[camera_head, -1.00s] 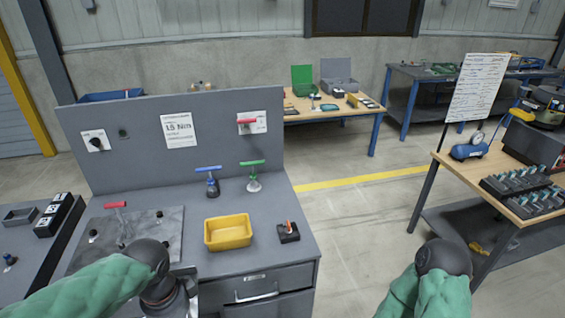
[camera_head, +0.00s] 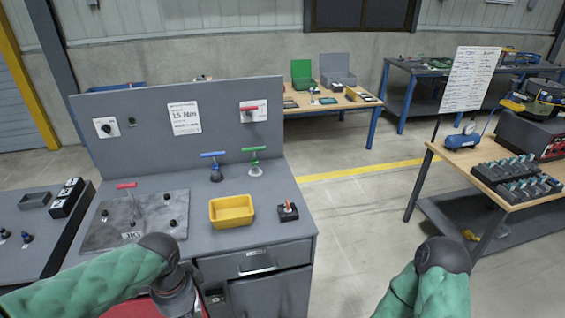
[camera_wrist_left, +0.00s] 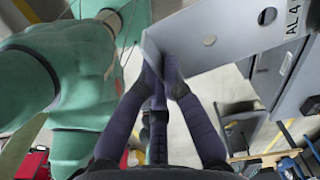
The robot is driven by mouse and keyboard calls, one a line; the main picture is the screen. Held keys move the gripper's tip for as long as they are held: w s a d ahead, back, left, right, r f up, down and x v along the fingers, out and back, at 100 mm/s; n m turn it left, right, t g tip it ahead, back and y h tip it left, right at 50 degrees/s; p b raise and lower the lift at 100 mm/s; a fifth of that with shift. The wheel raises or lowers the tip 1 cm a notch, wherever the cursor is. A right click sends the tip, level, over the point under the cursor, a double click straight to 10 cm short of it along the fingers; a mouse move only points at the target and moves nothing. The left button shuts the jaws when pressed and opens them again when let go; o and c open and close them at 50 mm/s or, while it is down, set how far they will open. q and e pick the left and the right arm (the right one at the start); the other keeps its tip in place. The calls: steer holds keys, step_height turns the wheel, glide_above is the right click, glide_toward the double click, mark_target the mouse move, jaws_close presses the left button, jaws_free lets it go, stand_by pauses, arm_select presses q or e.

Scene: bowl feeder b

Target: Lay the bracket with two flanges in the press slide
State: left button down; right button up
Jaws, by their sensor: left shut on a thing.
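A grey sheet-metal bracket (camera_wrist_left: 225,35) with round holes fills the upper right of the left wrist view. One end flange is bent near my fingertips, and its far end runs out of the picture. My left gripper (camera_wrist_left: 162,68) is shut on that near end. In the head view my left wrist is low in front of the bench, and the fingers and the bracket are not visible there. My right arm shows at the lower right of the head view, but its gripper is out of the picture. I cannot make out the press slide.
A grey workbench (camera_head: 275,200) holds a yellow bin (camera_head: 232,211), a small black holder (camera_head: 288,211), T-handle tools and a grey plate (camera_head: 115,225). Another bench with black holders (camera_head: 515,180) stands at the right. Open floor (camera_head: 350,230) lies between them.

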arm_select(q)
steer(key=w+d+f+n, duration=0.1)
steer(key=w+f+n, duration=0.4)
steer(key=f, duration=0.3)
steer(key=w+d+f+n, duration=0.2)
steer(key=w+f+n, duration=0.4)
steer(key=f+n, duration=0.2)
steer(key=shift+w+d, duration=0.25)
steer(key=shift+d, duration=0.05)
